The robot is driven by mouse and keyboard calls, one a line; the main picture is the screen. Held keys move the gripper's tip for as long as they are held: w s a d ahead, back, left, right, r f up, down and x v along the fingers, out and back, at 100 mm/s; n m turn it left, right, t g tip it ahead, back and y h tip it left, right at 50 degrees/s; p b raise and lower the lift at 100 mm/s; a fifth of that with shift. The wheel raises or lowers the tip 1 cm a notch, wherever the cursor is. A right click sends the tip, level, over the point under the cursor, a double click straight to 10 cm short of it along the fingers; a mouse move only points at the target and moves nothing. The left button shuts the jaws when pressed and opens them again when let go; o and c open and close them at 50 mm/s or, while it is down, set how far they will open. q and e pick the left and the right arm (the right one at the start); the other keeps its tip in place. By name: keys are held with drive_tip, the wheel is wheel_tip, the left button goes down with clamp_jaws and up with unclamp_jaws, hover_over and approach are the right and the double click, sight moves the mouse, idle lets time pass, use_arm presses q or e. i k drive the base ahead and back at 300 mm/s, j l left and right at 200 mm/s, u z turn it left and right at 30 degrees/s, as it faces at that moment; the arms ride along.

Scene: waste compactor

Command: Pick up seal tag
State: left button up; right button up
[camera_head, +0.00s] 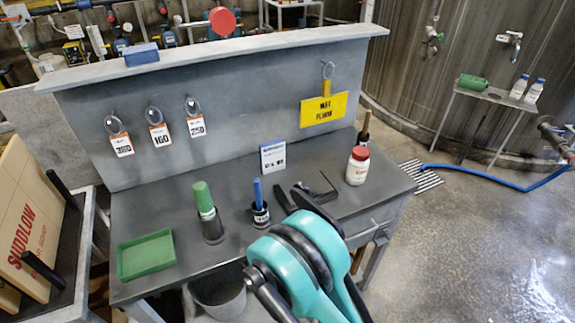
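Three white tags with orange tops hang by rings from hooks on the grey back panel: the left tag (122,145), the middle tag (160,135) and the right tag (197,127). I cannot tell which of them is the seal tag. My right gripper (306,186), on the teal arm coming from the bottom, is over the right half of the bench. Its dark fingers look spread apart with nothing between them. It is well right of the hanging tags and touches none of them. My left gripper is not in view.
The grey bench (185,218) holds a green tray (146,256), a green-handled tool (204,203), a blue-handled item (259,202), a small sign (273,157) and a red-capped bottle (358,166). A yellow sign (324,110) hangs on the panel. A box (30,220) stands left.

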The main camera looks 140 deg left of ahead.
sight(159, 133)
drive_tip(key=u, duration=4.7)
